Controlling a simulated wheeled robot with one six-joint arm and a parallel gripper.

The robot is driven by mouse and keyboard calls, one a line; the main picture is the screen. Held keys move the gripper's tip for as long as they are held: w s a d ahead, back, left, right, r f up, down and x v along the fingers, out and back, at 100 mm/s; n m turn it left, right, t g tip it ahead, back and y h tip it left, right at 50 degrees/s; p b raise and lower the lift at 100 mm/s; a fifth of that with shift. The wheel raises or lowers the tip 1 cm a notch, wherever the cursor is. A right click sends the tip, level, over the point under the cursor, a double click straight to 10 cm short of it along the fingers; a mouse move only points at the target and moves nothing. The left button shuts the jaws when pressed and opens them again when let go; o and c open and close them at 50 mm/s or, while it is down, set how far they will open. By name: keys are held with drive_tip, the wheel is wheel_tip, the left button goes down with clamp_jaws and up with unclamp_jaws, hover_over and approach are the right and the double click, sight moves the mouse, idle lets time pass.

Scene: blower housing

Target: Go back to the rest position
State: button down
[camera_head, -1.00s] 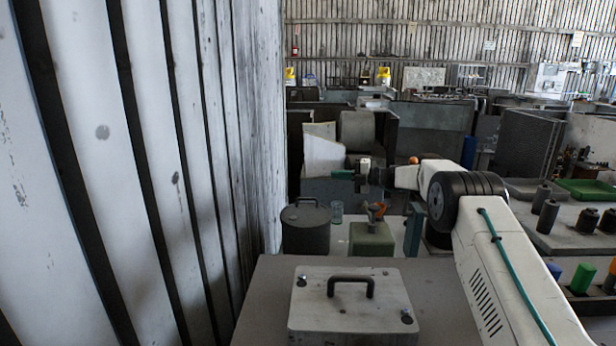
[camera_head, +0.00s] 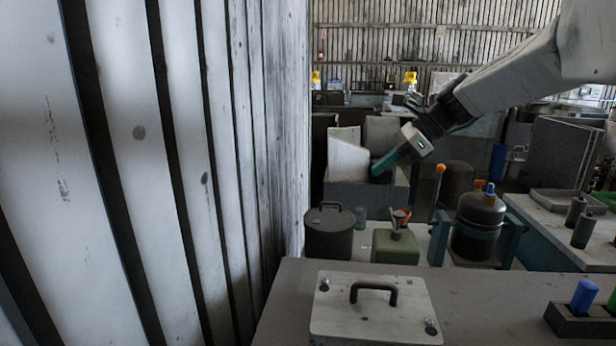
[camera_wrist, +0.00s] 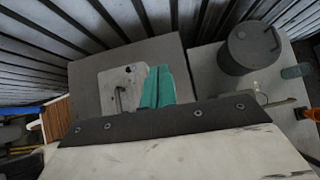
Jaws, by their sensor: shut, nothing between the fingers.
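My gripper (camera_head: 384,165) has teal fingers and hangs in the air at the end of my raised arm in the head view, angled down to the left. Its fingers are together with nothing between them. In the wrist view the teal fingers (camera_wrist: 158,88) show at the middle, in front of a light plate with a handle. The gripper appears apart from everything around it.
A light cover plate (camera_head: 375,310) with a black handle lies on the grey table (camera_head: 480,300). Behind stand a dark lidded canister (camera_head: 330,235), a green box (camera_head: 396,247) holding tools, and a dark tank (camera_head: 478,228). A slatted wall (camera_head: 150,170) closes the left side.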

drive_tip(key=s+d+f+n+h, duration=0.15)
drive_tip(key=s+n, duration=0.35)
drive_tip(key=s, duration=0.6)
drive_tip(key=s+d+n+h, duration=0.25)
drive_tip(key=s+n, duration=0.25)
drive_tip(key=s, duration=0.5)
drive_tip(key=s+d+f+n+h, duration=0.2)
drive_tip(key=s+d+f+n, duration=0.1)
drive_tip(key=s, duration=0.6)
drive_tip(key=s+d+f+n+h, duration=0.2)
drive_tip(key=s+f+n, duration=0.3)
drive_tip(key=s, duration=0.3)
drive_tip(key=shift+s+d+f+n+h, duration=0.25)
drive_tip(key=shift+s+d+n+h, duration=0.25)
drive_tip(key=shift+n, duration=0.4)
drive_tip(key=shift+w, duration=0.15)
